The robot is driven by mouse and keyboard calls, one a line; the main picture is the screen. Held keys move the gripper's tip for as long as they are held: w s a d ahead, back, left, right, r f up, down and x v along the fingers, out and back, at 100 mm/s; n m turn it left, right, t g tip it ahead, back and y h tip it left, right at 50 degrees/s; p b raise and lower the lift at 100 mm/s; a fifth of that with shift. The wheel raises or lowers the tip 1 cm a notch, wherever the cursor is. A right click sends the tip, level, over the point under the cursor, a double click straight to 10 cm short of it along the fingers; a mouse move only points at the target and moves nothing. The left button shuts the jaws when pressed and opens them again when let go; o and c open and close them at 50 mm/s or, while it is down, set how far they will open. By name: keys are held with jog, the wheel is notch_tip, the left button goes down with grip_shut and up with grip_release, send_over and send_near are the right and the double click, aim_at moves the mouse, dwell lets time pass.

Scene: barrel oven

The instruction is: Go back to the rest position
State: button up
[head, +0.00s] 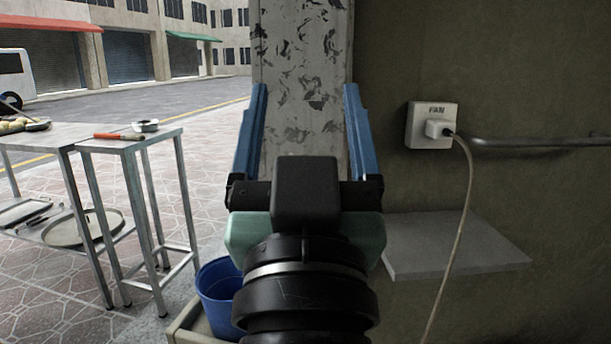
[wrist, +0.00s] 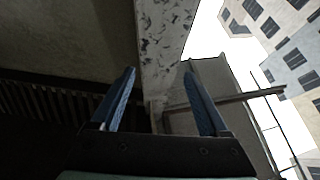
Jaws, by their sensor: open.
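My gripper (head: 305,92) is raised in the middle of the head view, its two blue fingers wide apart. Nothing is between the fingers. Behind them stands a pillar (head: 305,70) with peeling white paint. The wrist view also shows my gripper (wrist: 160,80) open and empty, with the pillar (wrist: 166,35) beyond it and building fronts at the upper right. I cannot tell from the frames whether the fingers touch the pillar; they appear apart from it.
A metal table (head: 130,143) at left holds a red-handled tool (head: 118,136); a round tray (head: 85,228) lies on its lower shelf. A blue bucket (head: 220,290) stands below my arm. At right are a grey ledge (head: 455,245), a socket marked FAN (head: 420,125) and a hanging cable (head: 460,225).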

jog(key=s+r+t+p, duration=0.3)
jog(key=s+r+p, duration=0.25)
jog(key=r, duration=0.85)
notch_tip(320, 180, up, 36)
jog(key=p, duration=3.5)
jog(key=shift+s+p, duration=0.15)
jog(key=shift+p, duration=0.15)
jog(key=shift+o, duration=0.2)
